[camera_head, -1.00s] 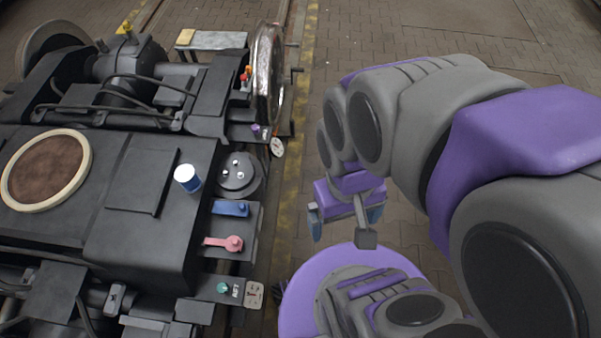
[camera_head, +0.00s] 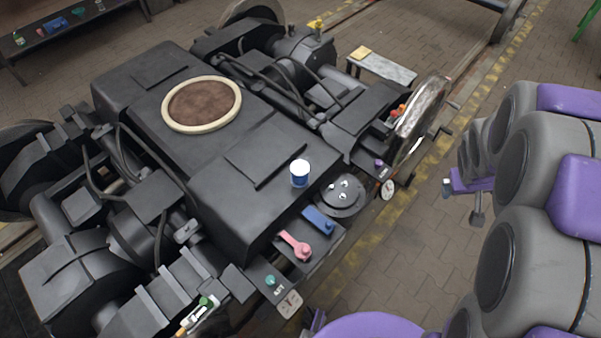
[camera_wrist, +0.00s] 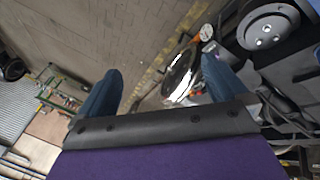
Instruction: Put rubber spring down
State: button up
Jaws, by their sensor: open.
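A round black disc with silver studs (camera_head: 341,195), which looks like the rubber spring, lies flat at the side of the dark bogie (camera_head: 235,190), beside a white-and-blue can. The disc also shows at the top right of the wrist view (camera_wrist: 268,27). My gripper (camera_head: 463,190) is at the right of the head view, over the paved floor and clear of the bogie. In the wrist view its two blue fingers (camera_wrist: 163,92) stand wide apart with nothing held between them. The disc lies outside the fingers, to the right.
The can (camera_head: 300,174) stands on the bogie's top. A blue piece (camera_head: 318,220), a pink lever-like part (camera_head: 296,246) and a small teal knob (camera_head: 270,281) sit along its near side. A shiny wheel (camera_head: 420,117) stands beyond. Paved floor (camera_head: 400,270) is free between bogie and arm.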

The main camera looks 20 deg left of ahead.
jog(key=w+a+f+n+t+y, duration=0.2)
jog(key=w+a+f+n+t, duration=0.15)
jog(key=w+f, duration=0.6)
jog(key=n+g+y+p, duration=0.15)
jog(key=n+y, duration=0.55)
jog(key=y, duration=0.8)
send_near(300, 169)
jog(key=shift+g, duration=0.4)
jog(key=b+x, duration=0.1)
jog(key=x, duration=0.2)
jog(key=w+b+x, duration=0.1)
jog(key=x, duration=0.1)
jog(key=shift+w+a+f+b, duration=0.1)
jog(key=shift+f+b, duration=0.15)
jog(key=shift+b, duration=0.05)
jog(key=shift+f+b+x, duration=0.2)
jog(key=shift+b+x, duration=0.6)
jog(key=shift+x, duration=1.85)
jog(key=shift+m, duration=0.25)
jog(key=shift+c, duration=0.2)
